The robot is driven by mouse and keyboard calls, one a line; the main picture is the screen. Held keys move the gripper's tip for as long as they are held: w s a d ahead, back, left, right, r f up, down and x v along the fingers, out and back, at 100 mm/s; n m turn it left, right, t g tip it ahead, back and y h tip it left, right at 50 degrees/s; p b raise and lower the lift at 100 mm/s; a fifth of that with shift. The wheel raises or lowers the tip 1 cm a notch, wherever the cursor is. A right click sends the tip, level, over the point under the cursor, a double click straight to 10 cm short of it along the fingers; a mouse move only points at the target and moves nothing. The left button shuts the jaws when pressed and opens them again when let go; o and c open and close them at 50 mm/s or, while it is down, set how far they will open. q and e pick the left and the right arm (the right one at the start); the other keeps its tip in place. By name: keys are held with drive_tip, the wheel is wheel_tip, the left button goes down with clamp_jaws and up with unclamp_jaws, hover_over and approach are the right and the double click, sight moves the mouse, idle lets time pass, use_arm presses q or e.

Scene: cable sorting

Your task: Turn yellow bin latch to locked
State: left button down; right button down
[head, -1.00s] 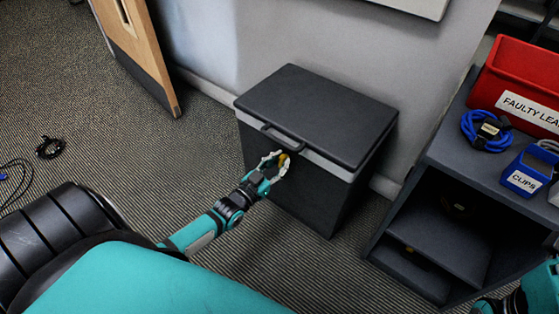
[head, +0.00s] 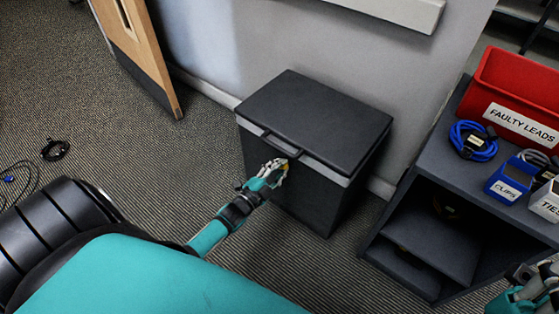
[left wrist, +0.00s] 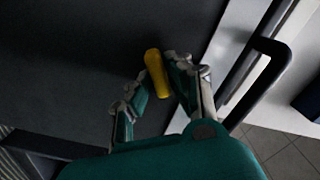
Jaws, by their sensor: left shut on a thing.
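The dark grey bin (head: 290,190) stands against the wall with its lid (head: 316,115) closed. A black handle (head: 280,146) runs along the lid's front edge, and it also shows in the left wrist view (left wrist: 262,80). The yellow latch (left wrist: 157,75) is on the bin's front face, just below the lid; in the head view only a little yellow (head: 285,166) shows. My left gripper (left wrist: 160,82) is shut on the latch, with a finger on each side of it. Part of my right gripper (head: 535,285) shows at the lower right corner, and its fingers are unclear.
A dark shelf unit (head: 425,200) stands right of the bin. It carries a red FAULTY LEADS bin (head: 515,95), a blue cable coil (head: 472,140) and a blue CLIPS box (head: 510,180). Loose cables (head: 55,150) lie on the carpet at left. A wooden door (head: 140,55) stands behind.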

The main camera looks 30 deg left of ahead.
use_arm(q)
drive_tip(key=m, duration=0.2)
drive_tip(key=shift+d+f+m, duration=0.1)
drive_tip(key=shift+m, duration=0.3)
drive_tip(key=shift+f+m, duration=0.1)
drive_tip(key=shift+m, duration=1.8)
drive_tip(key=c, duration=1.3)
unclamp_jaws()
drive_tip(key=s, duration=0.8)
drive_tip(key=s+a, duration=0.1)
drive_tip(key=s, duration=0.3)
